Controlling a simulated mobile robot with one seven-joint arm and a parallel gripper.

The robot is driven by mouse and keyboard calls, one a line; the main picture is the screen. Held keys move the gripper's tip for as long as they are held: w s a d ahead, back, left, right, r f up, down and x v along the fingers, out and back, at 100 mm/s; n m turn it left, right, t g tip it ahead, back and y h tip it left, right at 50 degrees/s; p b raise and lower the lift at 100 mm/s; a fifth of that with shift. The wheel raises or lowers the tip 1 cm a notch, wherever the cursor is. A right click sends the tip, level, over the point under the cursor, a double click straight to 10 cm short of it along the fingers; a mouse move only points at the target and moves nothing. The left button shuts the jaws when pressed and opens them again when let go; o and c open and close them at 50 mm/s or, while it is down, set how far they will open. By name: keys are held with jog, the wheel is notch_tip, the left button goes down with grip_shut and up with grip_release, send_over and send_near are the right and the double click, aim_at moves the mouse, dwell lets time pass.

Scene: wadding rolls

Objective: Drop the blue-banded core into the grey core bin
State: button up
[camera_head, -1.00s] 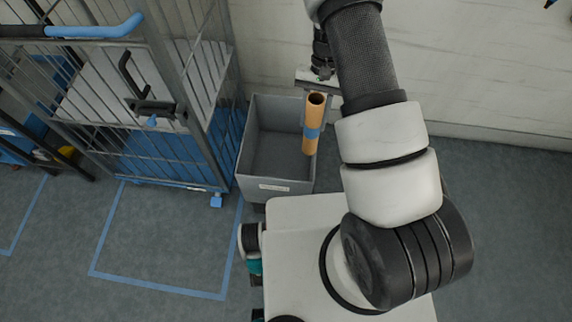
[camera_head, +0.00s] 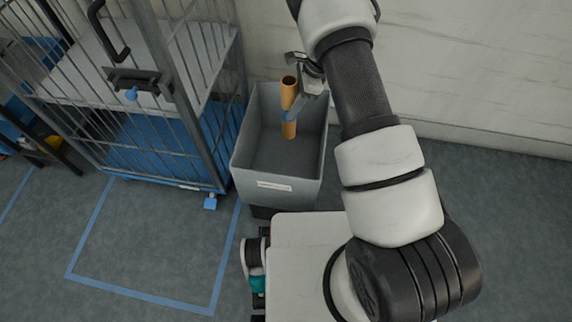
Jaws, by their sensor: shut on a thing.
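The blue-banded core (camera_head: 289,92) is a brown cardboard tube with a blue band near its middle. It stands nearly upright, its open end up. The core shows over the bin's opening, toward the back. Its lower end shows against the bin's inside; I cannot tell how far it is from the bin's floor.
A wire cage trolley (camera_head: 150,100) with blue lower panels stands close to the bin's left. A pale wall (camera_head: 450,80) runs behind. Blue floor tape (camera_head: 140,296) marks a rectangle at front left. The grey floor there is clear.

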notch_tip(320, 180, down, 3)
jog(key=shift+r+b, duration=0.1)
jog(key=shift+b, duration=0.5)
jog(key=o, duration=1.2)
jog(key=p+v, duration=0.3)
jog(key=v, duration=1.4)
jog(key=shift+d+r+p, duration=0.15)
jog(key=shift+p, duration=0.2)
